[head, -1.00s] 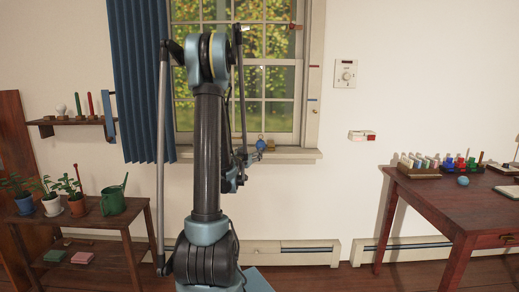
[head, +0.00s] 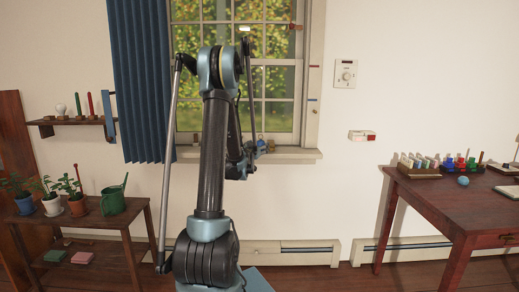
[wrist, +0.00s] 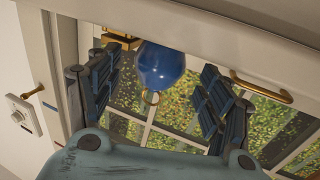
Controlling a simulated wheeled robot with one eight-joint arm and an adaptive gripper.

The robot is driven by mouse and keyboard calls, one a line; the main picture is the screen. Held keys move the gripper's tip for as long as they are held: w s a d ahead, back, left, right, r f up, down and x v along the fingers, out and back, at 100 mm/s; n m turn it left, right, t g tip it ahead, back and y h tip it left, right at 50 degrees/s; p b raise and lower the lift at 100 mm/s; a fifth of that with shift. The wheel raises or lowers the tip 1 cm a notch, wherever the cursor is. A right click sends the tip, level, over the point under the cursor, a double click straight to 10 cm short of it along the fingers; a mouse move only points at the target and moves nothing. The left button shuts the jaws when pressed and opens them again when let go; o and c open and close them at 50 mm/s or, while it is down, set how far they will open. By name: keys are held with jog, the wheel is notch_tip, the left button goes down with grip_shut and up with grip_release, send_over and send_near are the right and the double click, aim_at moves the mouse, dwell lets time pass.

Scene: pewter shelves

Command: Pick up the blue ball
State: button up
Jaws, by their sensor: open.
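A glossy dark blue ball (wrist: 160,66) with a brass ring is at the window sill. In the wrist view, which looks inverted, it sits against the pale sill edge. In the head view the ball (head: 260,143) is small, partly covered by my gripper (head: 262,149). My gripper (wrist: 161,80) is open, with one dark ribbed finger on each side of the ball. Gaps show between the ball and both fingers. How far the ball lies ahead of the fingertips is hard to tell.
The window sill (head: 300,155) and window frame stand close around the gripper. A small brown block (wrist: 122,40) is beside the ball. Brass handles (wrist: 262,87) show on the window. A lighter blue ball (head: 463,181) lies on the desk at right. A blue curtain (head: 143,80) hangs left.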

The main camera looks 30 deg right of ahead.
jog(key=shift+w+d, duration=0.45)
jog(key=shift+d, duration=0.1)
jog(key=c, duration=1.2)
jog(key=shift+o, duration=0.2)
jog(key=shift+r, duration=0.1)
